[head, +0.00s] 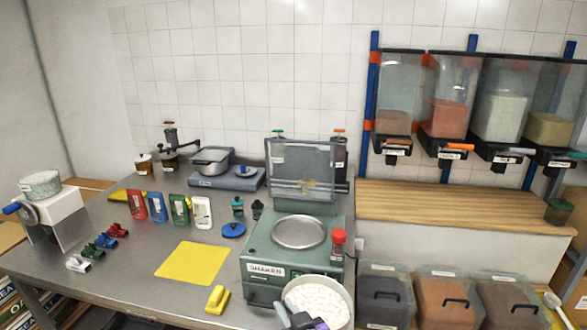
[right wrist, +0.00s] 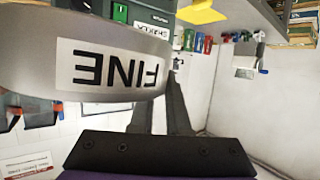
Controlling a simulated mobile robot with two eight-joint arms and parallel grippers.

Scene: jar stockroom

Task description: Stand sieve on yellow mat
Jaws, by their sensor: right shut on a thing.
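The sieve (head: 318,300) is a round pale metal ring with a white, grainy-looking inside, at the bottom of the head view. Its rim carries a FINE label, upside down in the right wrist view (right wrist: 112,68). My right gripper (head: 299,319) is shut on its near-left rim; its fingers (right wrist: 165,120) also show in the right wrist view. The sieve is in front of the green shaker, apart from the mat. The yellow mat (head: 193,263) lies flat and bare on the steel table, left of the shaker. My left gripper is not in view.
The green shaker (head: 262,250) with a round plate stands right of the mat. A yellow-handled tool (head: 217,299) lies between mat and shaker, near the table's front. Small coloured clips (head: 104,241) lie left of the mat. Lidded bins (head: 386,290) stand at right.

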